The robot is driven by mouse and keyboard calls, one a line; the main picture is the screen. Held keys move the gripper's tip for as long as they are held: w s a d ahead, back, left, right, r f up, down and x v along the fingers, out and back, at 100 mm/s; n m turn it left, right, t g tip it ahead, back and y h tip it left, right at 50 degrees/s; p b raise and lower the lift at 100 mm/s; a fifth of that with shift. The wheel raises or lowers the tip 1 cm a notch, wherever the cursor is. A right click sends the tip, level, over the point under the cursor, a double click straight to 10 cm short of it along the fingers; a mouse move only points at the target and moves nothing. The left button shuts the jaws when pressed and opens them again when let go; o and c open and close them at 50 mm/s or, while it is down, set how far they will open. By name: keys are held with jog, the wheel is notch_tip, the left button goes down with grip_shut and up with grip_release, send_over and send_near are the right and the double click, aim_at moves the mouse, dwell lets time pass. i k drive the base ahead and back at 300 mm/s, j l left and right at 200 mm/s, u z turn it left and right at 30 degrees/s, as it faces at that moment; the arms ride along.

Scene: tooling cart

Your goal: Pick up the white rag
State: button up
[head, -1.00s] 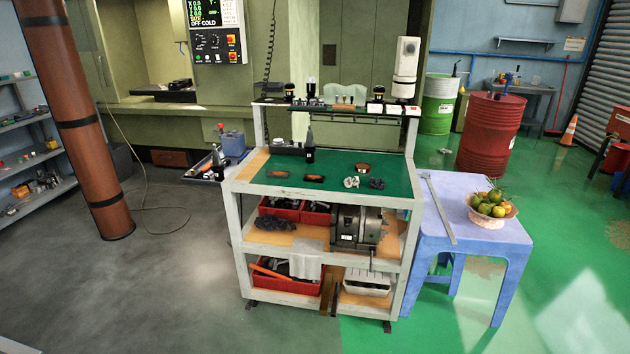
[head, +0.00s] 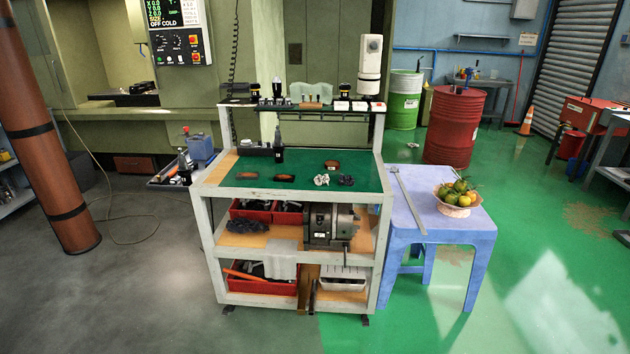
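A small crumpled white rag (head: 321,180) lies on the green top (head: 232,180) of the tooling cart, toward its front right. A dark grey crumpled rag (head: 345,180) lies just to its right. A larger pale cloth (head: 283,262) hangs over the front edge of the cart's middle shelf. My gripper is not in view.
A blue table (head: 465,230) with a fruit basket (head: 457,200) stands close on the right. The floor in front is clear.

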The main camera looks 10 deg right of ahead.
aim_at(318, 180)
jog(key=i+l+u, duration=0.15)
jog(key=i, duration=0.4)
jog(key=i+l+u, duration=0.1)
jog(key=i+l, duration=0.35)
jog(key=i, duration=0.1)
